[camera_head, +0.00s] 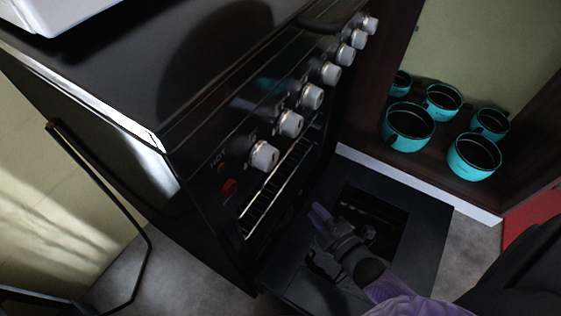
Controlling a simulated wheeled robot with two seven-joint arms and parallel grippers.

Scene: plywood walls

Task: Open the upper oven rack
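Below the knobs runs a slatted opening with a bright metal edge (277,190). A dark panel with a rectangular window, which looks like the lowered oven door (425,235), lies out in front of the oven. My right gripper (318,236), grey with purple parts, is over this panel, close to the oven front. Its finger gap is too dark to read. My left gripper is out of view.
Several teal pots, one at the front right (474,157), stand in an open dark wooden cabinet (383,60) right of the oven. A thin black bent bar (105,195) stands at the left. A white object (55,12) is on the oven top. A red surface (530,212) is at the right.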

